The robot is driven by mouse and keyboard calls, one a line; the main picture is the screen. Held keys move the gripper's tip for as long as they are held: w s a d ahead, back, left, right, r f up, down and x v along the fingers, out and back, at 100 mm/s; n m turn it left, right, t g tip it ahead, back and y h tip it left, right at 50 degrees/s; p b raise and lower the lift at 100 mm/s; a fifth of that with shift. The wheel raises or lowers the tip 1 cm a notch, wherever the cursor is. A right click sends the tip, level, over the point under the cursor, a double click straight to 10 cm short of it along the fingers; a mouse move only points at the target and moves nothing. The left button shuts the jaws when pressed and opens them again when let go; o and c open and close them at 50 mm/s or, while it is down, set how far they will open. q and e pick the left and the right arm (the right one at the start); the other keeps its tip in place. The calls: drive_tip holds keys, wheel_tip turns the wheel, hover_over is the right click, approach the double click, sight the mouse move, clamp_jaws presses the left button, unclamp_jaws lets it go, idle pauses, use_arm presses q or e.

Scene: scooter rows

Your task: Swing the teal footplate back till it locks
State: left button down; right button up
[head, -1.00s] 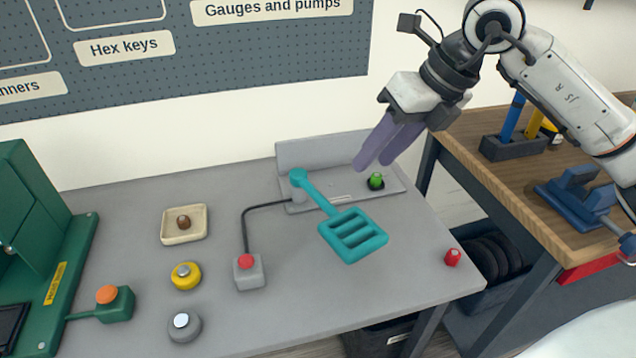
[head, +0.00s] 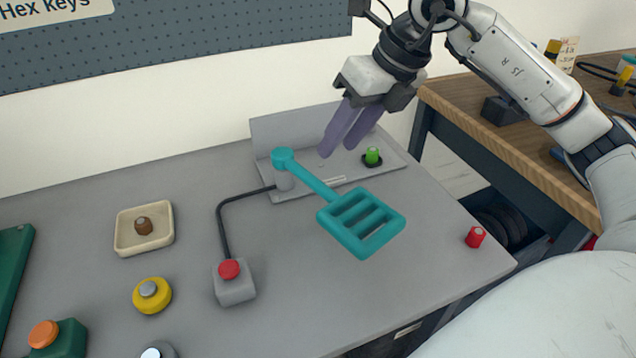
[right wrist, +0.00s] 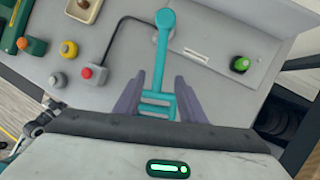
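The teal footplate (head: 325,190) is an arm with a slatted plate, joined to a pivot post on a grey base (head: 390,172). It points out over the bench toward the front right, away from the base's back wall. My right gripper (head: 338,152) is open and empty, above the base behind the footplate arm in the head view. In the right wrist view its two purple fingers (right wrist: 160,76) appear on either side of the footplate (right wrist: 161,45), apart from it. A green button (head: 372,156) sits on the base, right of the fingers. My left gripper is in neither view.
A grey box with a red button (head: 234,283) is cabled to the base. A red knob (head: 475,237) stands near the bench's right edge. A yellow button (head: 152,295) and a cream dish (head: 144,229) are at left. The bench between is clear.

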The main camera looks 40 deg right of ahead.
sight(316, 178)
drive_tip(key=x, duration=1)
drive_tip(key=shift+c, duration=0.2)
clamp_jaws()
